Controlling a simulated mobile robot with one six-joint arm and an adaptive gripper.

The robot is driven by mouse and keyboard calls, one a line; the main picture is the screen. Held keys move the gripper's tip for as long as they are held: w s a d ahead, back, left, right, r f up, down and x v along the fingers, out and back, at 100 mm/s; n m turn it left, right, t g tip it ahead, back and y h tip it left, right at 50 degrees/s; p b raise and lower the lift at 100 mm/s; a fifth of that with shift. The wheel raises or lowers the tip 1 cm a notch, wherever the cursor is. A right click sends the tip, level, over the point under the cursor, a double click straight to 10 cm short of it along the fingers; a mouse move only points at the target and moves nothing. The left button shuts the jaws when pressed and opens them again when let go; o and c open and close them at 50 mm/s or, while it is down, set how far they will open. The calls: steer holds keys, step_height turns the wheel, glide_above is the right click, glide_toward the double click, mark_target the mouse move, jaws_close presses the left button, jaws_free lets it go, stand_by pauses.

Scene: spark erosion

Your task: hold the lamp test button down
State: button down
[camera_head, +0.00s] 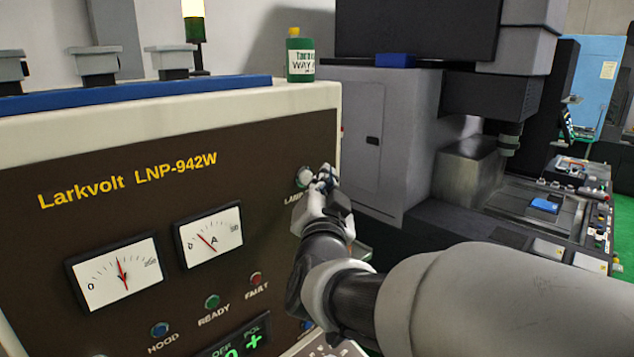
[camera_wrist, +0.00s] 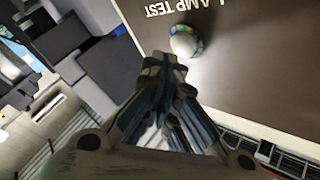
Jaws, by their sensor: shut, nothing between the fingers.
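The lamp test button (camera_head: 303,177) is a pale, rounded knob on the upper right of the dark brown Larkvolt panel (camera_head: 115,215). In the wrist view the button (camera_wrist: 184,42) stands out from the panel under the "LAMP TEST" label (camera_wrist: 195,9). My gripper (camera_head: 325,178) is shut and empty, just right of the button in the head view. In the wrist view its closed fingertips (camera_wrist: 164,66) lie just below and left of the button. I cannot tell whether they touch it. Part of the printed label is hidden behind my gripper in the head view.
Two dial meters (camera_head: 116,272) (camera_head: 208,234) and blue, green and red lamps (camera_head: 212,301) sit lower left on the panel. A green-and-white bottle (camera_head: 300,58) stands on the cabinet top. A grey machine (camera_head: 365,135) stands to the right, past the panel's edge.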

steer(key=shift+s+d+b, duration=1.2)
steer(key=shift+s+d, duration=0.55)
steer(key=shift+d, duration=0.05)
